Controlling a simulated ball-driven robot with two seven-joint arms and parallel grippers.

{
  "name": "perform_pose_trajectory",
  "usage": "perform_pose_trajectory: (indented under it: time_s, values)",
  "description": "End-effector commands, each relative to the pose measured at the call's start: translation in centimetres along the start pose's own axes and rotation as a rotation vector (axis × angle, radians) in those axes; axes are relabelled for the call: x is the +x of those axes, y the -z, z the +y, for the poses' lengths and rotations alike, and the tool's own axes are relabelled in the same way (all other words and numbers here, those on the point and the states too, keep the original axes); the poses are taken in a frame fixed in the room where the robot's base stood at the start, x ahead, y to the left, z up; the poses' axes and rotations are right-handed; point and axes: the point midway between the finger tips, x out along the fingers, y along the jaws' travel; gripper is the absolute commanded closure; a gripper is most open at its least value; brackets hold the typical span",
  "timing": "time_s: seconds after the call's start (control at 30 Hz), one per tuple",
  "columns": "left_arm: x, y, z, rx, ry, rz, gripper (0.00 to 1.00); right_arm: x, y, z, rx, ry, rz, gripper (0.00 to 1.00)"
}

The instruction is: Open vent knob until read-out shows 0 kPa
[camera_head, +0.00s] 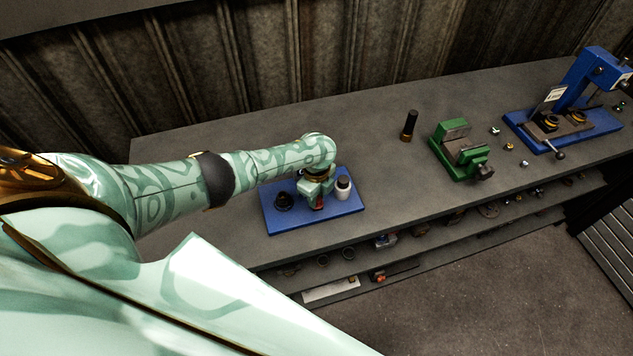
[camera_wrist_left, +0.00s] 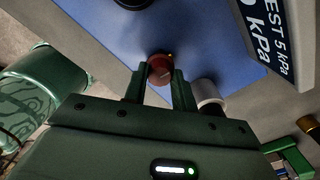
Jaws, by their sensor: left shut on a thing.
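The red vent knob (camera_wrist_left: 159,70) sits between the two fingers of my left gripper (camera_wrist_left: 159,80) in the left wrist view, and the fingers are shut on it. In the head view my left gripper (camera_head: 317,189) reaches down over the blue base plate (camera_head: 343,208), and only a bit of red shows below it. The read-out panel (camera_wrist_left: 272,45) at the wrist view's top right shows large "kPa" with a digit cut by the frame edge, and smaller "TEST 5 kPa" text, partly cut. My right gripper is in neither view.
A white cylinder with a dark top (camera_head: 343,187) stands close to the right of my left gripper. A black round part (camera_head: 284,201) is to its left on the plate. A black flashlight-like cylinder (camera_head: 409,125), a green vise (camera_head: 461,150) and a blue press (camera_head: 590,85) stand farther right.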

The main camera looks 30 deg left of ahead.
Motion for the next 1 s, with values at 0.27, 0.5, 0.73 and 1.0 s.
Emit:
perform_pose_trajectory:
  time_s: [0.27, 0.5, 0.73, 1.0]
  values:
    - [-0.13, -0.03, -0.03, -0.126, 0.000, -0.001, 0.96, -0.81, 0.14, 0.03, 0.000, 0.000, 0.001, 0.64]
    - [-0.08, -0.06, -0.06, -0.167, 0.002, -0.001, 0.96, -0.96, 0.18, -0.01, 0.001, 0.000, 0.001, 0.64]
    - [-0.06, -0.07, -0.07, -0.172, 0.002, -0.001, 0.96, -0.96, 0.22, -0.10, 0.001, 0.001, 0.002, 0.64]
    - [-0.07, -0.06, -0.07, -0.171, 0.002, -0.001, 0.51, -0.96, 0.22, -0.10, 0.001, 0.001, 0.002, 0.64]
